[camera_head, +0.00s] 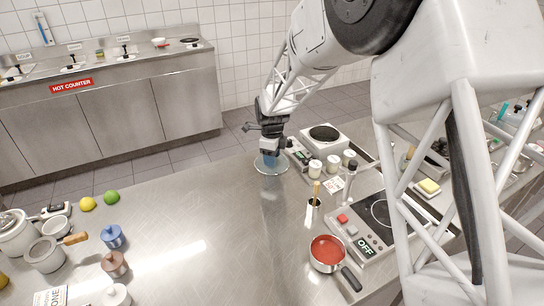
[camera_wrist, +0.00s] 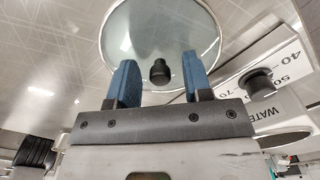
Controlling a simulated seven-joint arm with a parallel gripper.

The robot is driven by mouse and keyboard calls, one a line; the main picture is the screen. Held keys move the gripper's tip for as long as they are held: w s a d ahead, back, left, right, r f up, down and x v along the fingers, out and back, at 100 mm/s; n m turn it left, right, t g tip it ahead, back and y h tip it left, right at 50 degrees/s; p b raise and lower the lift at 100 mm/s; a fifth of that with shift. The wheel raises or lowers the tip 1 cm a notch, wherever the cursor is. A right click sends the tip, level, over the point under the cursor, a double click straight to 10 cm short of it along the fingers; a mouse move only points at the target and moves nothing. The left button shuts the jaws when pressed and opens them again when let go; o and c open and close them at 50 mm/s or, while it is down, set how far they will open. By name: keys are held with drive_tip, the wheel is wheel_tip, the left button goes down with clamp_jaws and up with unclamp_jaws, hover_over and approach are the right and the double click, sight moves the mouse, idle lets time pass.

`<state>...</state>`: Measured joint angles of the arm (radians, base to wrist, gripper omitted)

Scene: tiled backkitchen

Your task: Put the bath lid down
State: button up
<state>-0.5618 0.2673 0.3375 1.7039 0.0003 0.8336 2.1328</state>
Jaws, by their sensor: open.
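The bath lid is a round clear glass disc (camera_head: 271,168) with a pale rim and a black knob. In the head view it appears to lie flat on the steel counter, near its far edge, left of the white water bath (camera_head: 323,140). The wrist view shows the lid (camera_wrist: 135,30) with its knob (camera_wrist: 160,71) between my fingertips. My gripper (camera_head: 269,152) points down over the lid. Its two blue fingers (camera_wrist: 157,75) are open, with a gap on both sides of the knob. The bath's round top opening looks dark and uncovered.
White jars (camera_head: 332,163) stand in front of the bath. Nearer are a hot plate (camera_head: 375,225) and a pan of red liquid (camera_head: 327,252). Blue (camera_head: 113,237) and brown (camera_head: 114,264) lidded pots stand at the left. The counter between is clear.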

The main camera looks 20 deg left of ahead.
wheel_tip(320, 180, up, 12)
drive_tip(key=shift+r, duration=0.15)
idle(0.7)
idle(0.4)
drive_tip(key=shift+d, duration=0.1)
idle(0.4)
drive_tip(key=s+d+r+n, duration=0.3)
drive_tip(key=s+d+r, duration=0.15)
drive_tip(key=d, duration=0.45)
drive_tip(key=s+d+r+n+t, duration=0.1)
drive_tip(key=s+d+r+n, duration=0.15)
drive_tip(key=s+d, duration=0.45)
drive_tip(key=s+d+r+n, duration=0.3)
drive_tip(key=d+r, duration=0.1)
drive_tip(key=d, duration=0.7)
drive_tip(key=s+d+f+n, duration=0.1)
drive_tip(key=s+d+n, duration=0.3)
drive_tip(key=s+d, duration=0.4)
drive_tip(key=s+d+f+n+t, duration=0.1)
drive_tip(key=s+d+n, duration=0.4)
drive_tip(key=s, duration=1.2)
drive_tip(key=d+f, duration=0.1)
drive_tip(key=d, duration=0.2)
drive_tip(key=shift+d+f+t, duration=0.15)
drive_tip(key=shift+d+t, duration=0.15)
drive_tip(key=shift+d, duration=0.05)
